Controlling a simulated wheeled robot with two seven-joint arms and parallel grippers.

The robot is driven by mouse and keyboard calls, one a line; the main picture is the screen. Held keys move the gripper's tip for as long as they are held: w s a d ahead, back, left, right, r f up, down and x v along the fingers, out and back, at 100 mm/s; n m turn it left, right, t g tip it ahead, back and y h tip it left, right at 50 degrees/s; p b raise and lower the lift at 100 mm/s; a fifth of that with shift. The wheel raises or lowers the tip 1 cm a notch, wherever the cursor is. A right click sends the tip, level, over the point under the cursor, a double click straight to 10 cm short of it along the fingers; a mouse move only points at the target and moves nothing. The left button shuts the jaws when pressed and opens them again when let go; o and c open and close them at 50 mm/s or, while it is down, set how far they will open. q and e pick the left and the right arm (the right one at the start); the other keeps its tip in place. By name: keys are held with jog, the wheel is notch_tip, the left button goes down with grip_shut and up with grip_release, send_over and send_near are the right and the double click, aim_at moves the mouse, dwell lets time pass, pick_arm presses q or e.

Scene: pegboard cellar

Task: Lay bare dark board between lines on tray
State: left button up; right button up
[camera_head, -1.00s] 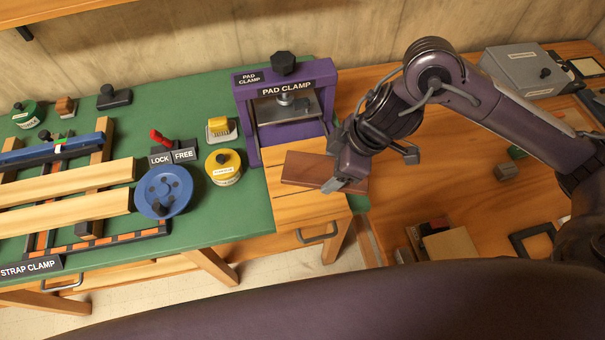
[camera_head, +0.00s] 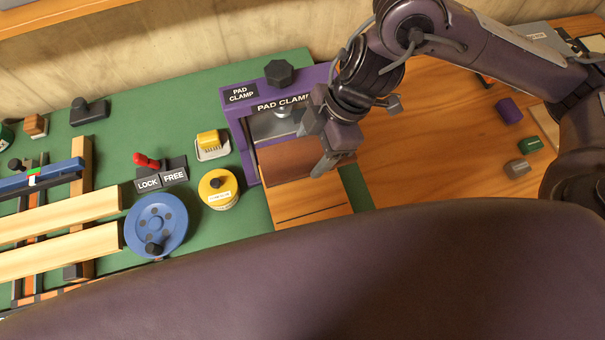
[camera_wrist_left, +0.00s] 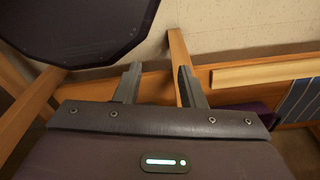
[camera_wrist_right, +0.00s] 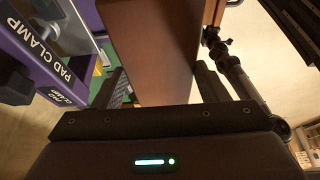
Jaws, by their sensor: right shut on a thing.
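The dark reddish-brown board (camera_head: 288,161) is held over the back part of the light wooden tray (camera_head: 312,207), at the mouth of the purple pad clamp (camera_head: 246,160). My right gripper (camera_head: 322,150) is shut on the board near its right end. In the right wrist view the board (camera_wrist_right: 150,50) stands between the fingers (camera_wrist_right: 160,88). A dark line shows across the bare front of the tray; the board hides the part behind. I cannot tell whether the board touches the tray. My left gripper (camera_wrist_left: 158,84) is open and empty, away from the bench.
The clamp's black knob (camera_head: 279,73) and pad stand just behind the board. A yellow round tin (camera_head: 218,189), a yellow-topped block (camera_head: 211,145), the LOCK/FREE lever (camera_head: 148,160) and a blue wheel (camera_head: 156,224) stand to the left. The orange-brown bench at right has free room.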

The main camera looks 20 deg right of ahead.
jog(key=b, duration=0.3)
send_over(306, 196)
jog(key=d, duration=0.1)
notch_tip(306, 196, down, 10)
jog(key=r, duration=0.1)
notch_tip(306, 196, down, 7)
jog(key=shift+d+r+b, duration=0.1)
jog(key=shift+r+b, duration=0.05)
jog(key=shift+b, duration=0.35)
jog(key=shift+f, duration=0.2)
notch_tip(306, 196, down, 3)
jog(key=shift+f, duration=0.15)
pick_arm(q)
jog(key=f, duration=0.1)
jog(key=s+f, duration=0.1)
jog(key=f, duration=0.2)
jog(key=shift+s+f, duration=0.25)
jog(key=shift+f, duration=0.05)
pick_arm(e)
jog(key=shift+f, duration=0.15)
jog(key=shift+f+b, duration=0.15)
jog(key=shift+b, duration=0.15)
jog(key=o, duration=1.1)
jog(key=shift+c, duration=0.2)
pick_arm(q)
jog(key=shift+a+f, duration=0.1)
